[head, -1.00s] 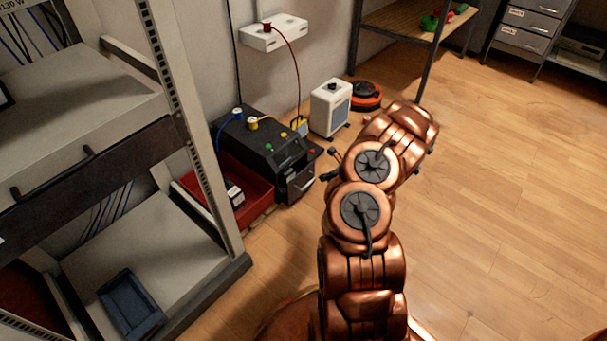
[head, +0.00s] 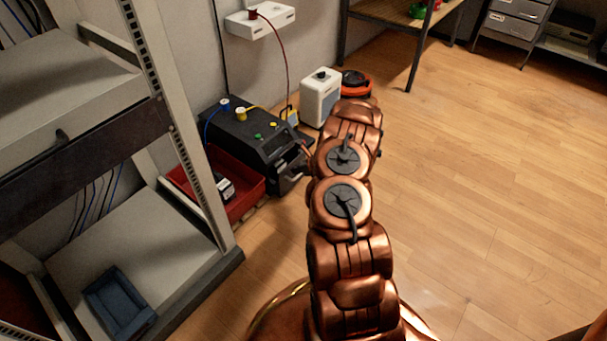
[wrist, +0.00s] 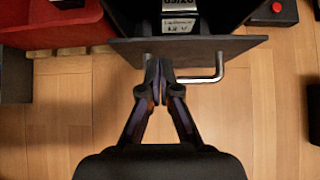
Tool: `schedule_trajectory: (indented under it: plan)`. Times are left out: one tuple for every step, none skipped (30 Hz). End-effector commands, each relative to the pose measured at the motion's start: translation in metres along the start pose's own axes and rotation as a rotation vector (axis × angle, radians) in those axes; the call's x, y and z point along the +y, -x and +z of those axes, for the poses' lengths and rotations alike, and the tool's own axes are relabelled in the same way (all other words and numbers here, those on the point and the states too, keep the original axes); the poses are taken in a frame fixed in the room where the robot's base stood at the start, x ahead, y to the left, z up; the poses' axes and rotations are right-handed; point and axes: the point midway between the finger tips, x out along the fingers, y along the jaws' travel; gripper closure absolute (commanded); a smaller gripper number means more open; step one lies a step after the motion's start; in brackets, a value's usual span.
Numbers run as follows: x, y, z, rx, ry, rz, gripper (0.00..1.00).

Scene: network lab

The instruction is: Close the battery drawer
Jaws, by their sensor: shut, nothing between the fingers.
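The black battery unit (head: 250,135) stands on the floor by the wall in the head view, with its drawer (head: 290,178) low on the front. In the wrist view the drawer front (wrist: 225,45) is a dark panel with a metal bar handle (wrist: 215,74). The drawer stands open, with a labelled battery (wrist: 178,18) inside. My gripper (wrist: 160,66) is shut and empty, its fingertips at the panel's outer face just left of most of the handle. I cannot tell whether they touch. In the head view my arm hides the gripper.
A red bin (head: 243,188) stands close left of the unit, also in the wrist view (wrist: 55,22). A rack (head: 190,150) stands further left. The floor at right is clear.

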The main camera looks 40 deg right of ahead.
Motion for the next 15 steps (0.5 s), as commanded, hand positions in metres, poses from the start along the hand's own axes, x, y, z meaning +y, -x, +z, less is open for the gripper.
schedule_trajectory:
  plan:
    - [0.000,-0.004,0.002,0.000,0.002,0.000,1.00]
    - [-0.001,-0.005,0.003,0.000,0.001,-0.001,1.00]
    - [-0.001,-0.007,0.005,0.000,0.000,-0.001,1.00]
    - [-0.001,-0.008,0.006,0.000,-0.001,-0.001,1.00]
    - [-0.001,-0.009,0.008,0.000,-0.001,-0.001,1.00]
    - [0.000,-0.010,0.009,0.000,0.000,0.000,1.00]
    - [0.000,-0.011,0.010,0.000,0.000,0.000,1.00]
    - [0.000,-0.011,0.011,0.000,0.000,0.000,1.00]
    - [0.000,-0.012,0.011,0.000,0.000,0.000,1.00]
    - [0.000,-0.012,0.012,0.000,0.000,0.000,1.00]
    - [0.000,-0.012,0.012,0.000,-0.001,0.000,1.00]
    - [-0.001,-0.012,0.012,0.000,-0.001,0.000,1.00]
    - [-0.001,-0.012,0.012,0.000,-0.001,-0.001,1.00]
    - [-0.001,-0.012,0.012,0.000,-0.001,-0.001,1.00]
    - [-0.001,-0.012,0.012,0.000,-0.001,-0.001,1.00]
